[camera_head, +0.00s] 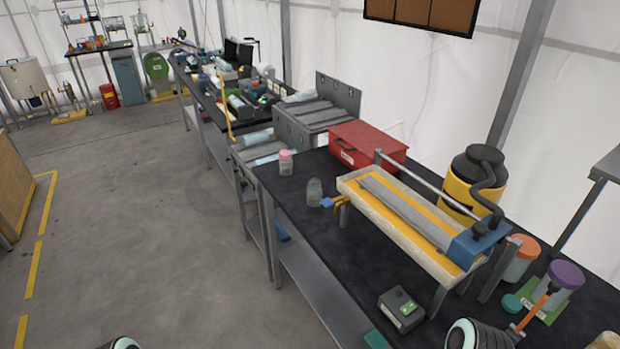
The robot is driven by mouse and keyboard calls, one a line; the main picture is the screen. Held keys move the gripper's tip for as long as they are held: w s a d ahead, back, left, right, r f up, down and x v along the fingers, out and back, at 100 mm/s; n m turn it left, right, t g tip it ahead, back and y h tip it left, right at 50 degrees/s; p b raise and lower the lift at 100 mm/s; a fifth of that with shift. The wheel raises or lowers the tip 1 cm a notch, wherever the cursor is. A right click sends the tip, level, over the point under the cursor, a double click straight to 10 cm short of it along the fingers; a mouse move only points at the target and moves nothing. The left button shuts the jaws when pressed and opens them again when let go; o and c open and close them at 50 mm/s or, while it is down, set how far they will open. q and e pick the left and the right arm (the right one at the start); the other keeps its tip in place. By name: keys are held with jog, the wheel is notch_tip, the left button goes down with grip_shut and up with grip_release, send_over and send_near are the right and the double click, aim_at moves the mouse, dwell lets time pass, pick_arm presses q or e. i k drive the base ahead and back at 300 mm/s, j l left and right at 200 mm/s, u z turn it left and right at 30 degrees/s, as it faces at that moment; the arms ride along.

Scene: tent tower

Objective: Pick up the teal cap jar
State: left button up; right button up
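A small teal round shape (512,302), perhaps a cap or a low jar, sits on the black table at the lower right, beside a jar with a purple lid (565,274). I cannot tell whether a jar body is under it. A clear grey-green jar (314,193) stands near the table's left edge; its cap colour is unclear. A jar with a pink cap (286,163) stands behind it. Only parts of my arms show at the bottom edge. Neither gripper's fingers can be seen.
A long cream tray (400,228) with a blue end block fills the table's middle. A red case (367,145), a yellow-black canister (468,183), an orange-lidded jar (524,248) and a dark box with a green panel (401,308) stand around it. Open floor lies left.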

aim_at(314, 189)
jog(key=i+j+z, duration=0.3)
jog(key=i+j, duration=0.15)
jog(key=j, duration=0.15)
jog(key=i+j+z, duration=0.15)
jog(key=j, duration=0.2)
jog(key=i+j+z, duration=0.25)
jog(key=i+j, duration=0.15)
jog(key=j, duration=0.35)
